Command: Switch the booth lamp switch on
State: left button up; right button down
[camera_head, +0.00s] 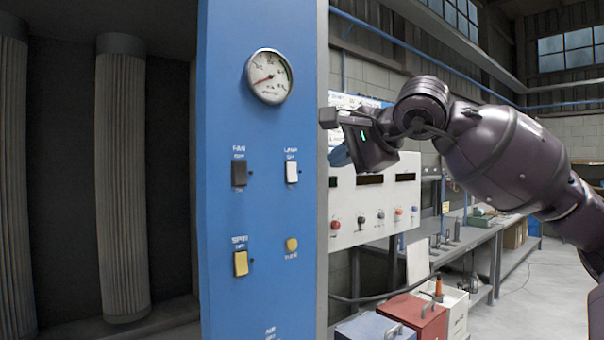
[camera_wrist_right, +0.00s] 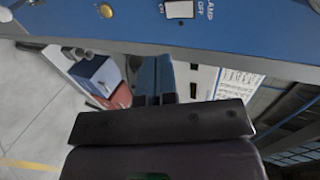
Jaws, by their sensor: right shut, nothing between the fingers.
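The booth lamp switch (camera_head: 292,172) is a white rocker under a "LAMP" label on the blue control panel (camera_head: 222,120). My right gripper (camera_head: 340,157) is to the right of the panel's edge, apart from the switch. Its blue fingers (camera_wrist_right: 154,80) are together and hold nothing. My left gripper is not in view.
The panel also has a round gauge (camera_head: 269,77), a black switch (camera_head: 239,173), a yellow switch (camera_head: 241,263) and a yellow button (camera_head: 291,244). Pleated filters (camera_head: 123,180) hang at left. Behind my right arm are a white control box (camera_head: 345,205), workbenches and a red case (camera_head: 412,320).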

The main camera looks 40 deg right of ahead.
aim_at(294, 181)
jog(key=x, duration=0.3)
jog(key=p+x, duration=0.1)
jog(key=x, duration=0.2)
jog(key=p+x, duration=0.1)
jog(key=x, duration=0.3)
jog(key=shift+w+a+r, duration=0.1)
jog(key=shift+w+r, duration=0.05)
jog(key=shift+r, duration=0.25)
jog(key=shift+w+f+p, duration=0.15)
jog(key=shift+w+p, duration=0.2)
jog(key=shift+w, duration=0.35)
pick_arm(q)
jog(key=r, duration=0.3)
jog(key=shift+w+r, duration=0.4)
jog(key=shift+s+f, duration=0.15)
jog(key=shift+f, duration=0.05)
